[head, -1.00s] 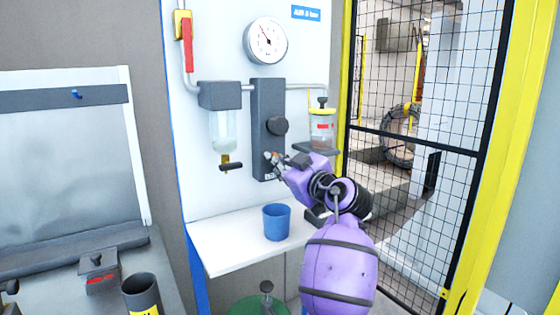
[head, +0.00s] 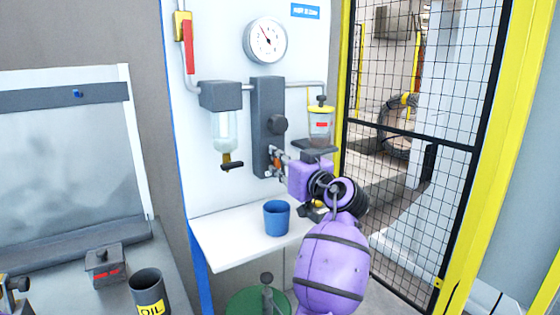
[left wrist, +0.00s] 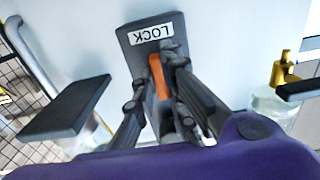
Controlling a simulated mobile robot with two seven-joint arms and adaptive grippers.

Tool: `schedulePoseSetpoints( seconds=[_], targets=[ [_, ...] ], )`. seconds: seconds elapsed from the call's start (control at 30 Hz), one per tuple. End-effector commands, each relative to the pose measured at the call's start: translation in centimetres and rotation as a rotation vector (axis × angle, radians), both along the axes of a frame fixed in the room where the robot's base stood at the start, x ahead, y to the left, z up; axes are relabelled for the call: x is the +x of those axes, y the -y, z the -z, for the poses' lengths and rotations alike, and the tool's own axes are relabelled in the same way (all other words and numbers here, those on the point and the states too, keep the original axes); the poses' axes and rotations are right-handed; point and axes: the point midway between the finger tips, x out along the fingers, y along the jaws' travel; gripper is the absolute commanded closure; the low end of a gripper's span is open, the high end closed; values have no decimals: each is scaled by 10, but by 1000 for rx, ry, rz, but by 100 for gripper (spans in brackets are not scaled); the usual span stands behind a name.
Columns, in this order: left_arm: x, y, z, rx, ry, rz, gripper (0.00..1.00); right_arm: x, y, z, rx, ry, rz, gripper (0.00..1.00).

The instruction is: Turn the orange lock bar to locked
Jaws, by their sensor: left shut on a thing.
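The orange lock bar (left wrist: 158,76) shows between my left gripper's fingers in the left wrist view. It lies roughly lengthwise along the dark grey panel block (head: 263,100), with one end near the LOCK label (left wrist: 152,33), which appears upside down there. My left gripper (left wrist: 160,82) is shut on the bar, one finger on each side. In the head view my left gripper (head: 277,162) is at the lower part of the block, and its fingers hide most of the bar. My right gripper is not in view.
A filter bowl (head: 226,128) hangs to the left and an oiler jar (head: 320,125) to the right. A blue cup (head: 277,218) stands on the white shelf (head: 225,248) below. A mesh door (head: 440,60) is at right.

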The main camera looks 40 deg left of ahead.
Motion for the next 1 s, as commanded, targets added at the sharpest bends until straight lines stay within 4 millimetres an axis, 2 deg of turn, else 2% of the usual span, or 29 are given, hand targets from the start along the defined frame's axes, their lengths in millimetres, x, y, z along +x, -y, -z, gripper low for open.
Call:
schedulePoseSetpoints(
  seconds=[0.3, 0.33, 0.47, 0.8, 0.87, 1.0],
  targets=[
    [0, 0, 0, 2, -2, 0, 100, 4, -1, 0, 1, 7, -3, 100],
    [0, 0, 0, 2, -2, 0, 87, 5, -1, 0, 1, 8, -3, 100],
    [0, 0, 0, 2, -1, 0, 70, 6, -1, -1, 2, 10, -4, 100],
    [-1, 2, 0, 0, -1, 0, 70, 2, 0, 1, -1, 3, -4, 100],
    [-2, 7, 0, 0, 0, 1, 70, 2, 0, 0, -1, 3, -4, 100],
    [-11, 28, 0, 0, 1, 3, 70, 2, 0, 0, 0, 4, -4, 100]
  ],
)
